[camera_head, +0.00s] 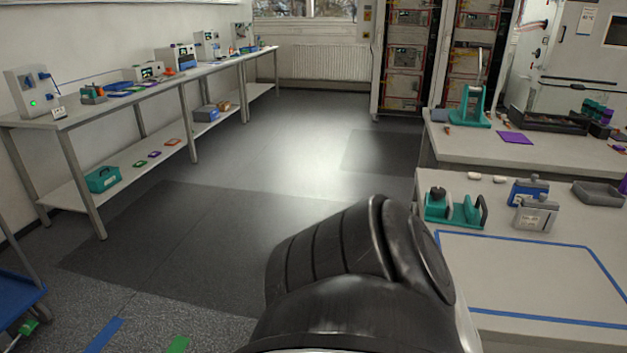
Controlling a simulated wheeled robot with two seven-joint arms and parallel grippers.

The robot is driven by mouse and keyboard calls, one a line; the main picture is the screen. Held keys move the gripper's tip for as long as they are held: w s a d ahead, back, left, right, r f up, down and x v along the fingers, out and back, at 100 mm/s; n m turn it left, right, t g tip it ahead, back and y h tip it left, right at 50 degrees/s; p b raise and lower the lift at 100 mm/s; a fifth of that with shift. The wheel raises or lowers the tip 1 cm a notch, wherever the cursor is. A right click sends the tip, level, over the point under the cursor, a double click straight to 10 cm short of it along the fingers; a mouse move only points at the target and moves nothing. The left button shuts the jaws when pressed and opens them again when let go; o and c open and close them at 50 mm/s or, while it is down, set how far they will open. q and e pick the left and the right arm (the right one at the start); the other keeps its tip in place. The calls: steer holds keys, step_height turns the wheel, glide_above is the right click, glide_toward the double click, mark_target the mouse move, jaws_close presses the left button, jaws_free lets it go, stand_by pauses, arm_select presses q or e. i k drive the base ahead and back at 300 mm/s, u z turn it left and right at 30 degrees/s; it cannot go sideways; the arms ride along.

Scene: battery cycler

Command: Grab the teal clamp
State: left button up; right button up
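A teal clamp-like fixture (466,212) with a black round knob and a dark upright handle sits on the near right table, just beyond the blue tape outline. A taller teal press (465,118) with a raised grey lever stands on the table behind it. A smaller teal item (94,94) lies on the left bench; its details are too small to tell. I cannot tell for certain which of these is the teal clamp. A black arm link of mine fills the lower middle and hides part of the table's left edge. Neither gripper is in view.
The near right table (530,265) also holds a blue block (527,192), a grey block (536,214) and a grey tray (598,193). Its taped area is empty. A long bench (75,118) runs along the left wall. The floor (290,140) between is clear.

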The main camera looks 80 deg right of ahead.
mark_target(468, 214)
steer(key=z, duration=2.4)
